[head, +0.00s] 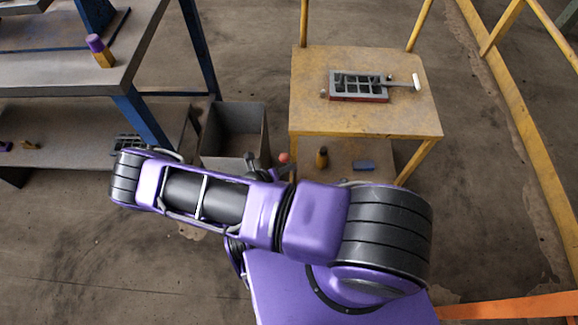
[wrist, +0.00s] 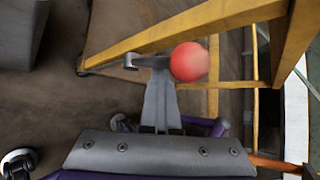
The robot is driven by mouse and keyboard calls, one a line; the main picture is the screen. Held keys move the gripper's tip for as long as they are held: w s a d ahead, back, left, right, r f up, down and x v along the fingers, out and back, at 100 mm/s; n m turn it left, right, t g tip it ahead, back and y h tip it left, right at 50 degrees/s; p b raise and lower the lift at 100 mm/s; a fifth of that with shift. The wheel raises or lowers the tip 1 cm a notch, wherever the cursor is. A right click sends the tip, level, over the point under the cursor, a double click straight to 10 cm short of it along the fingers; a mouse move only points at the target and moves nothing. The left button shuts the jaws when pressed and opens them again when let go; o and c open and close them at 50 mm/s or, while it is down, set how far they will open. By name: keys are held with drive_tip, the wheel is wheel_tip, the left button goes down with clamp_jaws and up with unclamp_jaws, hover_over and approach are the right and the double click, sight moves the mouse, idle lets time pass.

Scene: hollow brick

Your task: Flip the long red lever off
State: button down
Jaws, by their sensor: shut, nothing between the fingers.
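A round red knob (wrist: 190,62) shows close up in the wrist view, beside the tips of my gripper (wrist: 152,64). It also shows as a small red ball in the head view (head: 284,158), just above my purple arm. I take it for the end of the red lever; no long red shaft shows, and I cannot tell which way a lever is set. My gripper is shut and empty, with the knob to the right of its tips. I cannot tell whether they touch. In the head view my arm hides most of the gripper and what lies below it.
A yellow table (head: 310,110) stands at the back right, with a grey grid mould (head: 358,86) on top. An open grey bin (head: 234,140) stands left of it. A grey bench (head: 110,75) with blue legs is at far left. A yellow rail (head: 527,150) runs along the right.

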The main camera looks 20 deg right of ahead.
drive_tip(key=p+v, duration=0.2)
drive_tip(key=v, duration=1.5)
drive_tip(key=shift+w, duration=0.1)
